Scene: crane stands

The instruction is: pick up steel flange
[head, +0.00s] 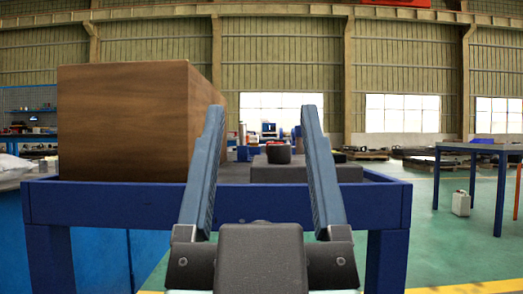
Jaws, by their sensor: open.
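A short, dark, round piece (278,154) shows between my fingers, low above the blue table's surface. It may be the steel flange, but its shape is too small to be sure. A flat dark grey block (306,173) lies in front of it on the table, and its left part reaches between my fingers. My gripper (262,112) is open and empty, with its two blue-grey fingers spread and pointing forward over the table's near edge. The fingers hide parts of the tabletop. I cannot tell whether the round piece rests on the block or behind it.
A large brown wooden box (125,120) stands on the left of the blue table (120,203), close to my left finger. Another blue table (475,148) stands at the right, with a white container (461,203) on the floor by it. Green floor between them is clear.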

